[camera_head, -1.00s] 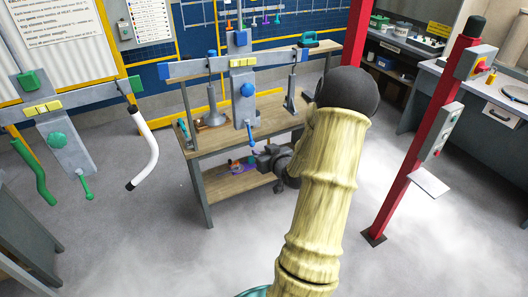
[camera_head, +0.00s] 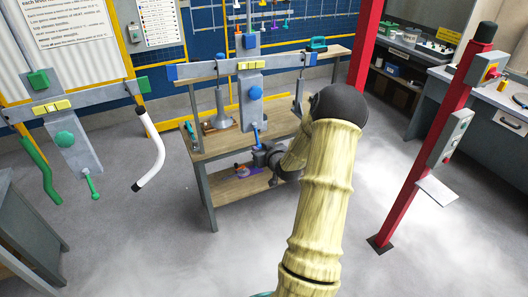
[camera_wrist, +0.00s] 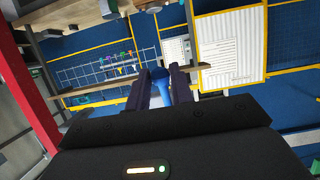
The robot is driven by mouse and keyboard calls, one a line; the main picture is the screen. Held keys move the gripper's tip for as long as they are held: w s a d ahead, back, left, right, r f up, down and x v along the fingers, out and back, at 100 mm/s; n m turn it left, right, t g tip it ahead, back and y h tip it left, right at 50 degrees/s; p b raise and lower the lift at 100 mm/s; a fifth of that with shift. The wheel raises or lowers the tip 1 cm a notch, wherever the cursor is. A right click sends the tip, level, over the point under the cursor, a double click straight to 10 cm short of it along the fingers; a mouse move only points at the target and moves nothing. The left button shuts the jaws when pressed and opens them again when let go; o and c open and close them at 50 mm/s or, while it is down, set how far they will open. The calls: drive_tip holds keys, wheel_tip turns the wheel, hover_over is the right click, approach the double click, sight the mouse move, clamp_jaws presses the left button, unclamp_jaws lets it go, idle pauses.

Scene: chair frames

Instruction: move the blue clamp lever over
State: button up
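The blue clamp lever (camera_head: 256,136) hangs from the lower end of a grey clamp plate (camera_head: 252,108) with a blue knob, on a grey crossbar with blue ends. My gripper (camera_head: 262,154) is right at the lever's lower end in the head view, small and partly hidden by my arm. In the wrist view, my gripper's two dark fingers (camera_wrist: 160,88) stand apart, with the blue lever (camera_wrist: 163,90) between them. A gap shows beside it, and I cannot tell whether either finger touches it.
A wooden workbench (camera_head: 228,143) with a lower shelf stands behind the lever. A second frame with a green lever (camera_head: 91,185) and a white curved tube (camera_head: 153,163) is at left. A red post (camera_head: 425,150) stands at right. The floor around is clear.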

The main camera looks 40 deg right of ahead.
sight(258, 142)
drive_tip(key=shift+c, duration=0.5)
drive_tip(key=shift+s+a+r+p, duration=0.25)
drive_tip(key=shift+s+r+p, duration=0.1)
drive_tip(key=shift+s+r, duration=0.6)
drive_tip(key=shift+s+f, duration=0.1)
drive_tip(key=shift+f, duration=0.05)
drive_tip(key=shift+s+a+r+p, duration=0.2)
drive_tip(key=shift+s+r+p, duration=0.35)
drive_tip(key=shift+s+r, duration=0.3)
drive_tip(key=shift+r, duration=0.1)
drive_tip(key=shift+r, duration=0.1)
drive_tip(key=shift+s+a+r+p, duration=0.1)
drive_tip(key=shift+s+r+p, duration=0.1)
drive_tip(key=shift+r+p, duration=0.25)
drive_tip(key=shift+s+r+p, duration=0.15)
drive_tip(key=shift+r+p, duration=0.1)
drive_tip(key=shift+r, duration=0.35)
